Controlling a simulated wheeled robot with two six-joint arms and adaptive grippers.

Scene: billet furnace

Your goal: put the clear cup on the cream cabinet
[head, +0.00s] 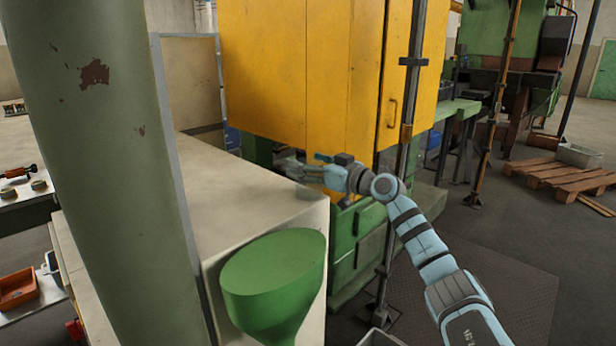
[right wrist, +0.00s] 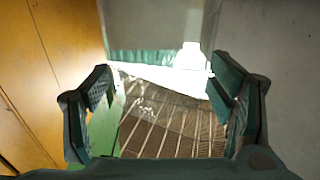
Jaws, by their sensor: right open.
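The cream cabinet (head: 215,180) stands left of centre in the head view, with a broad flat top. My right gripper (head: 300,168) is above the far right corner of this top, its fingers pointing left. A faint, pale, see-through shape, which looks like the clear cup (head: 308,192), shows at that corner just below the fingers. Its outline is hard to make out, and I cannot tell whether it touches the gripper. In the right wrist view the fingers (right wrist: 160,108) are wide apart, with bright glassy streaks between them. My left gripper is not in view.
A green funnel-shaped thing (head: 275,275) stands against the cabinet's near side. A thick green column (head: 105,150) blocks the left. A yellow cabinet (head: 300,70) rises behind my right gripper, with a thin upright pole (head: 408,100) beside it. Most of the cream top is clear.

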